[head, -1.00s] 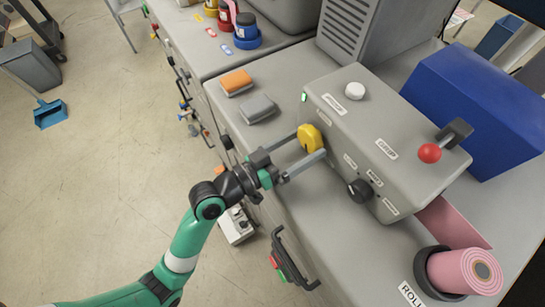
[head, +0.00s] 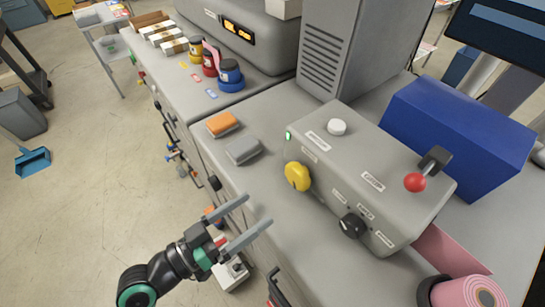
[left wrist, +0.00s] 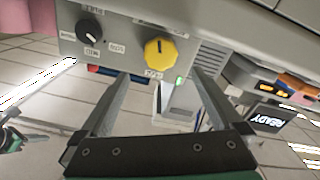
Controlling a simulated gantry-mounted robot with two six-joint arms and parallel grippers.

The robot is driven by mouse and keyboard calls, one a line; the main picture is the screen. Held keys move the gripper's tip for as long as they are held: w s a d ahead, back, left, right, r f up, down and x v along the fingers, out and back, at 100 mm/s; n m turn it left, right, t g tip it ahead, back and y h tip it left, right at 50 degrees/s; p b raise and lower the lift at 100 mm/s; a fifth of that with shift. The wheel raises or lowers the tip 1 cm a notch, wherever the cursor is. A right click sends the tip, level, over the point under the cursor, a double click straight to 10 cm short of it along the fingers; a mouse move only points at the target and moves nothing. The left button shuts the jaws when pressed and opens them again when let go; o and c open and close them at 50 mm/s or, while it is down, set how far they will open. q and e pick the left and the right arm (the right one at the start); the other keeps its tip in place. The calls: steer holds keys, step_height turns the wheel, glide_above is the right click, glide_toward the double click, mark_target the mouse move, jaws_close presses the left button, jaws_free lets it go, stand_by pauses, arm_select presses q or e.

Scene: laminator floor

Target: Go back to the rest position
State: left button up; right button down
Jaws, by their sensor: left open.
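My left gripper (head: 258,218) is open and empty, with its two grey fingers apart at the front edge of the grey counter. It is clear of the yellow knob (head: 297,176) on the front of the grey control box (head: 368,170). In the left wrist view the open fingers (left wrist: 158,85) frame the space below the yellow knob (left wrist: 158,58), and a black knob (left wrist: 90,31) shows to its left. My right gripper is not in view.
On the counter are an orange block (head: 222,124), a grey block (head: 243,149) and a blue box (head: 462,135). A pink roll (head: 465,292) lies at the lower right. Open floor lies left.

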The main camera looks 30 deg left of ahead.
arm_select(q)
steer(key=w+d+r+m+t+h, duration=0.2)
steer(key=w+d+r+m, duration=0.1)
steer(key=r, duration=0.9)
steer(key=w+d+r+m+t+h, duration=0.2)
steer(key=d+r+m+h, duration=0.15)
steer(key=r, duration=0.95)
steer(key=s+a+r+n+t+y+p, duration=0.1)
steer(key=a+r+t+y+p, duration=0.1)
steer(key=r+p, duration=0.7)
steer(key=a+r+n+t+y+p, duration=0.2)
steer(key=r+p, duration=0.8)
steer(key=r, duration=1)
steer(key=s+a+r+n+t+y+p, duration=0.1)
steer(key=a+r+n+t+y+p, duration=0.1)
steer(key=r+y+p, duration=0.3)
step_height(320, 180, up, 10)
steer(key=p, duration=0.4)
steer(key=shift+s+a+p, duration=0.25)
steer(key=shift+s+p, duration=0.1)
steer(key=shift+r, duration=0.15)
steer(key=shift+c, duration=0.3)
